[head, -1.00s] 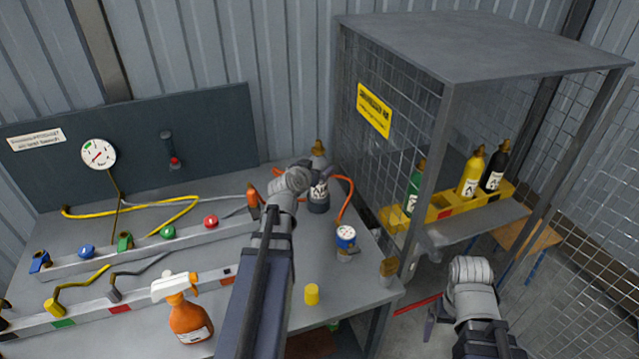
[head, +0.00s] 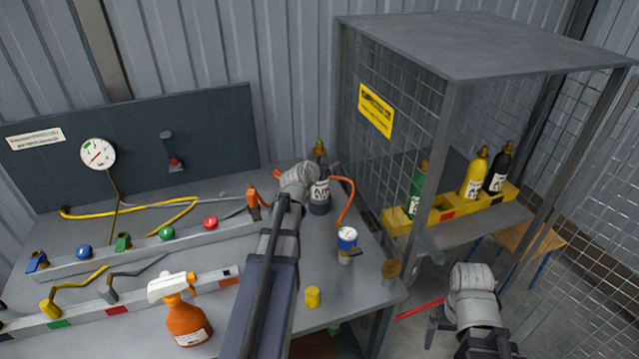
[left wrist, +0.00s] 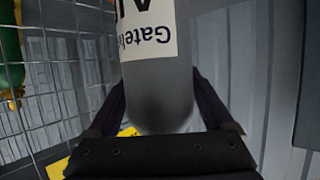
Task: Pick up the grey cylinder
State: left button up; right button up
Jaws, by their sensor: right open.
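The grey cylinder (head: 320,194) stands upright near the back right of the bench, with a white label and a brass top. My left gripper (head: 314,178) is at it and partly covers its left side in the head view. In the left wrist view the grey cylinder (left wrist: 160,85) fills the middle, its label upside down. The fingers of my left gripper (left wrist: 163,105) lie on both sides of it. I cannot tell whether they press on it. My right gripper (head: 438,318) is open, right of the bench and low.
An orange hose (head: 345,200) curves beside the cylinder. A mesh cage (head: 450,130) to the right holds a yellow rack (head: 440,214) with green, yellow and black cylinders.

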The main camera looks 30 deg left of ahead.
pick_arm(q)
grip_shut()
dwell(0.5)
